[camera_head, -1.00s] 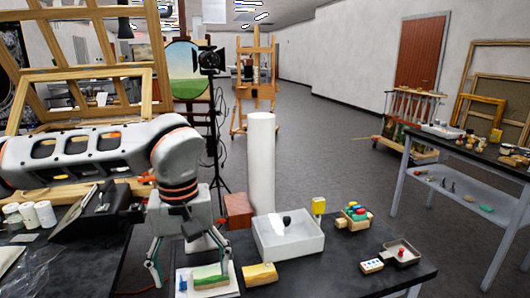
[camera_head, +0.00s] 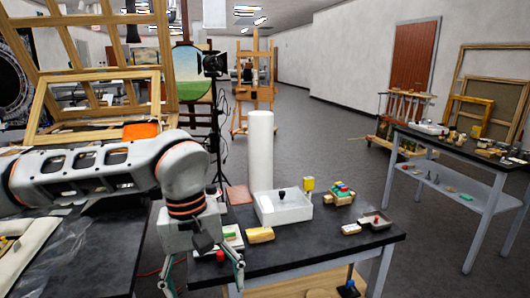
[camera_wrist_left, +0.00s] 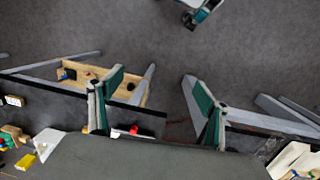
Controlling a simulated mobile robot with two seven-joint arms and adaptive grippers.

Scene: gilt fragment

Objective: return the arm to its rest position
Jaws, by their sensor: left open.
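My left arm (camera_head: 95,175) comes in from the left in the head view, its forearm level and its wrist bent down. My left gripper (camera_head: 204,281) points down, open, at the near edge of the black table. In the left wrist view its two teal-padded fingers (camera_wrist_left: 158,92) are spread with grey floor and part of the table between them, and nothing is held. My right arm does not show in the head view. A small teal and grey part of my own body (camera_wrist_left: 202,12) shows at the top of the wrist view; I cannot tell which part.
The black table (camera_head: 325,250) carries a white tray (camera_head: 290,208), a yellow block (camera_head: 260,235) and colored blocks (camera_head: 341,194). A dark surface (camera_head: 100,262) lies under my forearm. Open floor (camera_head: 335,130) lies beyond the table.

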